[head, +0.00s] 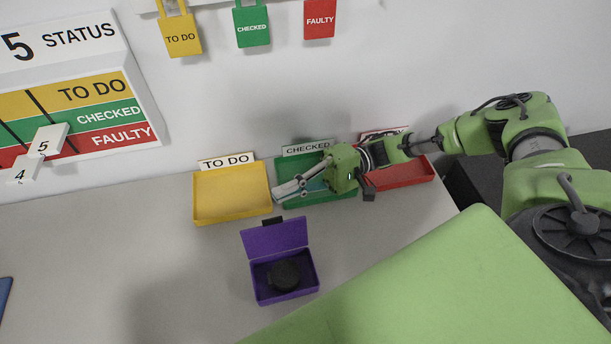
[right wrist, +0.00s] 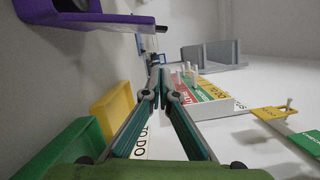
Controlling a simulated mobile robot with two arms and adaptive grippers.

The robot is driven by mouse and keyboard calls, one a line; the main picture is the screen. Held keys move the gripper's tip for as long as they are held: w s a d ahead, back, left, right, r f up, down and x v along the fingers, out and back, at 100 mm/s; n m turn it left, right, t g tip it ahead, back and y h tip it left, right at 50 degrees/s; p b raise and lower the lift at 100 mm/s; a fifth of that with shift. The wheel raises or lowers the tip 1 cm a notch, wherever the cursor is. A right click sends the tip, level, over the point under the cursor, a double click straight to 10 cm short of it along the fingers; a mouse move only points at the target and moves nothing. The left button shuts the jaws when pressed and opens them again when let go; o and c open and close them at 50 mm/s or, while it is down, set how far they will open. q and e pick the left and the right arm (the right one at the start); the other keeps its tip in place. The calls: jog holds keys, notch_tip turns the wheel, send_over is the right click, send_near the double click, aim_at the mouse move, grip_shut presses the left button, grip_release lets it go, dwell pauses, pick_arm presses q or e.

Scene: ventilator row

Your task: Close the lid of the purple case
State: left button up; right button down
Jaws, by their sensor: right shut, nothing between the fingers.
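The purple case (head: 317,279) stands on the table with its lid (head: 275,237) open and raised at the back, towards the wall. A round black object (head: 284,276) lies inside it. In the right wrist view, part of the purple case (right wrist: 90,22) shows at the upper left. My right gripper (head: 279,194) is shut and empty. It points left, above the trays and behind the raised lid, apart from the case. Its closed fingers show in the right wrist view (right wrist: 158,75). My left gripper is not in view.
A yellow tray (head: 232,213), a green tray (head: 315,200) and a red tray (head: 412,174) line the wall, with signs behind them. A status board (head: 75,95) and coloured tags (head: 181,38) hang above.

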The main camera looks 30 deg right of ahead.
aim_at(275, 236)
jog(key=s+a+p, duration=0.1)
jog(key=s, duration=0.1)
jog(key=s+a+r+p, duration=0.1)
jog(key=shift+s+a, duration=0.4)
